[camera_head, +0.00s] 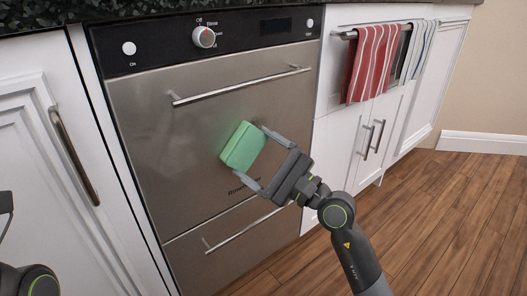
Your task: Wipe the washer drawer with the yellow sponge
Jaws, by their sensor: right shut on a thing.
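The washer drawer (165,130) is a brushed steel front with a long bar handle (240,86), and it is shut. My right gripper (249,151) is shut on a sponge (240,146), which looks green here, not yellow. The sponge is tilted and lies at the middle of the drawer front, below the handle. It looks very close to the steel or touching it; I cannot tell which. A faint darker patch shows on the steel just above the gripper's upper finger. Of my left gripper (5,203), only a dark part shows at the left edge.
A control panel with a knob (204,37) is above the drawer. A lower drawer with a handle (245,226) is below. White cabinets (25,140) flank the washer. A red striped towel (374,62) hangs at the right. The wooden floor (440,230) is clear at the right.

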